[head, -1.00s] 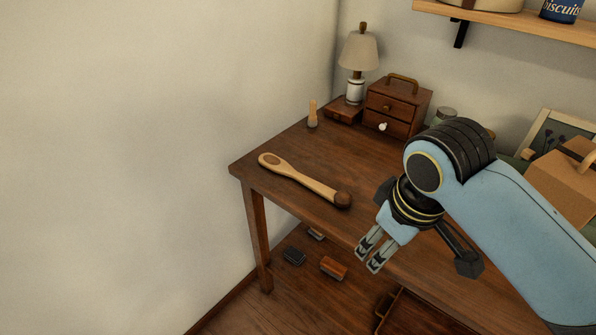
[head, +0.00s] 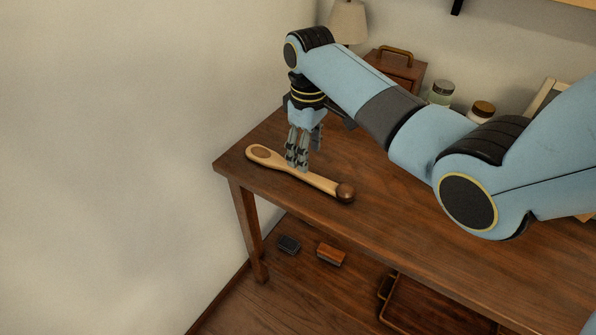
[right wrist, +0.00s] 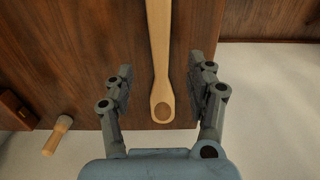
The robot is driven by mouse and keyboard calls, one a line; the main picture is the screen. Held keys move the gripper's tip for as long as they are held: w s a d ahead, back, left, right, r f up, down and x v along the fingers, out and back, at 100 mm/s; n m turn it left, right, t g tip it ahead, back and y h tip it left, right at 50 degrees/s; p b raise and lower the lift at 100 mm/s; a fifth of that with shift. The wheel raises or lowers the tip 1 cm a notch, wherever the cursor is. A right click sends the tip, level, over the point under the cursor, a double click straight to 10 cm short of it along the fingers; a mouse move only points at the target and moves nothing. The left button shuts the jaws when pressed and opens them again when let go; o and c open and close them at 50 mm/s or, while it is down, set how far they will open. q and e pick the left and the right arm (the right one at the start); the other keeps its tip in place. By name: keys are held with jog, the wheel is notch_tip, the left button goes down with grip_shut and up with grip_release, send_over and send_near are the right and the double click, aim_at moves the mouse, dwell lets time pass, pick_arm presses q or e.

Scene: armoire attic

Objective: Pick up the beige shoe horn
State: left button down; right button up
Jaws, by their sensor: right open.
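The beige shoe horn (head: 318,181) lies on the wooden table (head: 400,234), with a spoon-like end at the left and a dark brown ball at the right end. My right gripper (head: 297,166) points down at the shoe horn's middle in the head view, partly covering it. In the right wrist view, the shoe horn (right wrist: 160,50) runs between the two open fingers of my right gripper (right wrist: 160,88), with a gap on each side. Its ball end is out of that view. My left gripper is not in view.
A lamp (head: 348,22), a small drawer chest (head: 396,72) and jars (head: 441,93) stand at the table's back. A small brush (right wrist: 58,134) shows in the right wrist view. Brushes (head: 330,254) and a tray (head: 440,305) lie below the table. The front tabletop is clear.

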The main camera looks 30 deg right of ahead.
aim_at(309, 175)
jog(key=shift+f, duration=0.75)
jog(key=f, duration=0.3)
jog(key=shift+s+d+f+b, duration=0.1)
jog(key=shift+s+f+b, duration=0.2)
jog(key=shift+f+b, duration=0.1)
jog(key=shift+f, duration=0.4)
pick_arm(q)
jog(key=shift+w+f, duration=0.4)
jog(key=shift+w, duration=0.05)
pick_arm(e)
jog(key=shift+c, duration=0.2)
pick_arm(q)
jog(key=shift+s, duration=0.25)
pick_arm(e)
grip_shut()
